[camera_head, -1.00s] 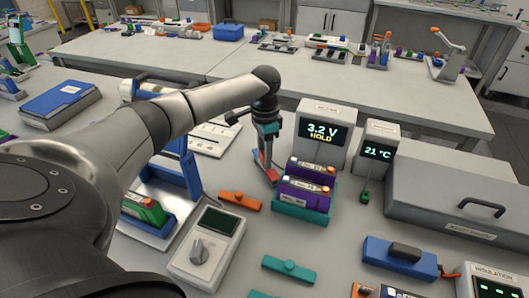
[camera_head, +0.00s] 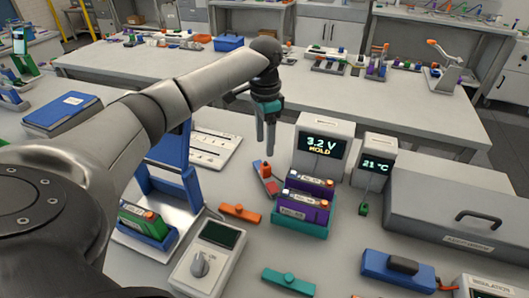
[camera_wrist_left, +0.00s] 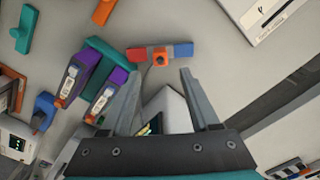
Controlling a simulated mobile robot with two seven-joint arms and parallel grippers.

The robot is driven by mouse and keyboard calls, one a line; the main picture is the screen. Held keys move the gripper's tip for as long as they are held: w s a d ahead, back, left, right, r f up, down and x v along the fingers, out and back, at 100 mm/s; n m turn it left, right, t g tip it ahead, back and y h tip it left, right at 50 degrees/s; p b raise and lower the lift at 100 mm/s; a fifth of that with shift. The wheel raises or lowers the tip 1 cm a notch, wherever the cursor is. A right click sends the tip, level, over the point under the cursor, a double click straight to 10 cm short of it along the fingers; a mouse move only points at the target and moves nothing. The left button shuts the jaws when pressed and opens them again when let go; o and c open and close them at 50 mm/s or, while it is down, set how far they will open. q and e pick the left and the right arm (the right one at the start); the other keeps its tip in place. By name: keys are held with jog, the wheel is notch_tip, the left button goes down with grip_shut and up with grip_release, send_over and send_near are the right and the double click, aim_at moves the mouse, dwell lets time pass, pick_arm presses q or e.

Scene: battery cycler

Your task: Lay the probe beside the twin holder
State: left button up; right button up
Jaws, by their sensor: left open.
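The probe (camera_head: 270,185), a short red, grey and blue bar with an orange knob, lies on the bench just left of the twin holder. In the left wrist view the probe (camera_wrist_left: 178,50) lies flat, its red end close to the holder; I cannot tell whether they touch. The teal twin holder (camera_head: 300,228) carries two purple cells (camera_head: 306,207) side by side; it also shows in the left wrist view (camera_wrist_left: 108,60). My left gripper (camera_head: 265,150) points down above the probe, its fingers apart and empty, clear of it. My right gripper is out of view.
The meter (camera_head: 323,146) reading 3.2 V HOLD stands behind the holder, with a 21 °C display (camera_head: 374,160) to its right. An orange clip (camera_head: 240,213) and a teal clip (camera_head: 288,282) lie in front. A grey case (camera_head: 445,205) fills the right.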

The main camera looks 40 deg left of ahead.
pick_arm(q)
jog(key=shift+r, duration=1.4)
jog(key=shift+r, duration=0.1)
